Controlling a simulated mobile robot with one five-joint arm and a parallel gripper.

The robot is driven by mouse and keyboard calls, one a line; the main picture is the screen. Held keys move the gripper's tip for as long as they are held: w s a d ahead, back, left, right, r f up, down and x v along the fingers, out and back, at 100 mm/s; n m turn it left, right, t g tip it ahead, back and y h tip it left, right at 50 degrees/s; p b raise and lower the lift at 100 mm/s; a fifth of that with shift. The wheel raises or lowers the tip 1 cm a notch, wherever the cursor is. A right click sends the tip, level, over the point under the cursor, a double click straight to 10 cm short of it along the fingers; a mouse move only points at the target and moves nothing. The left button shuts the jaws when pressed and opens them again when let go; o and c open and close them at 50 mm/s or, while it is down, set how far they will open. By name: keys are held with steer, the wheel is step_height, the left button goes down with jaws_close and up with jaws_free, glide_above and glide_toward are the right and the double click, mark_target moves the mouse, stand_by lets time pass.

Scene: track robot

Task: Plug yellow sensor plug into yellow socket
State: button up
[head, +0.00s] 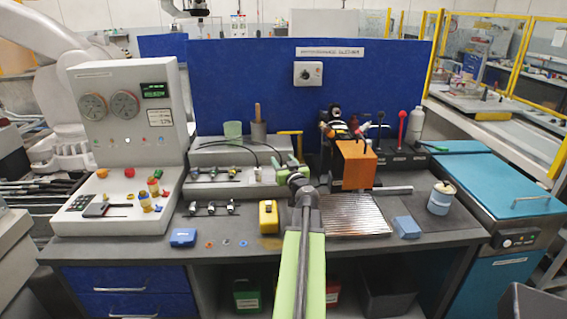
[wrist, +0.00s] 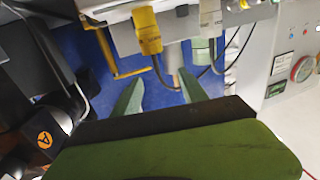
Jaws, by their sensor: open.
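In the wrist view the yellow plug (wrist: 147,32) is at the top centre, by the edge of a pale grey housing, with a dark cable running down from it. My gripper (wrist: 158,76) is open, its two green fingers apart. The yellow plug lies above the fingertips in the picture, and no grip on it shows. In the head view my gripper (head: 289,163) is over the grey box at the bench's middle, and my arm hides part of that area. I cannot make out the yellow socket for certain in either view.
A grey plug (wrist: 210,18) is beside the yellow one. A yellow bracket (head: 291,134) stands behind my gripper. An orange box (head: 356,165) stands close on the right, with a ribbed metal plate (head: 355,215) in front. A yellow block (head: 268,216) sits left of my arm.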

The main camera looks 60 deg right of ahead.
step_height(320, 180, up, 4)
steer(key=p, duration=0.3)
steer(key=shift+r, duration=0.25)
